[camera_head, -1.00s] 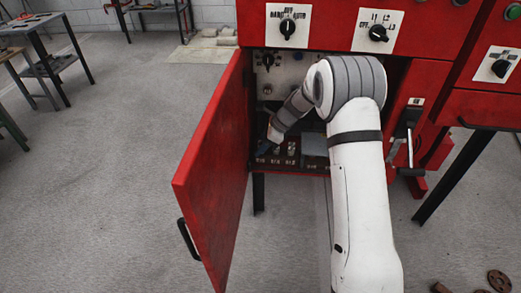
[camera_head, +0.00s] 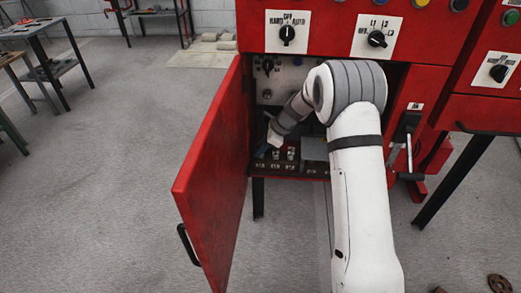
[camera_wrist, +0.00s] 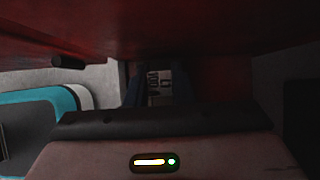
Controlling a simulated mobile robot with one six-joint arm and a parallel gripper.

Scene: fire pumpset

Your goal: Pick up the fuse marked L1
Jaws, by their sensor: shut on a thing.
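My gripper (camera_head: 264,149) reaches into the open red cabinet (camera_head: 212,170) and is at the left end of a row of fuse holders (camera_head: 289,154) on a low dark shelf. In the wrist view, a small pale fuse with dark lettering (camera_wrist: 159,80) sits between the two dark bluish fingers, and my gripper (camera_wrist: 157,88) is shut on it. The lettering is too dim and small to read, so I cannot confirm the L1 mark. The head view does not show whether the fuse is clear of its holder.
The red cabinet door stands open to the left of my arm, with a black handle (camera_head: 187,243). Rotary switches (camera_head: 287,34) are on the panel above the opening. A lever (camera_head: 405,138) is at the right. The floor left of the door is clear.

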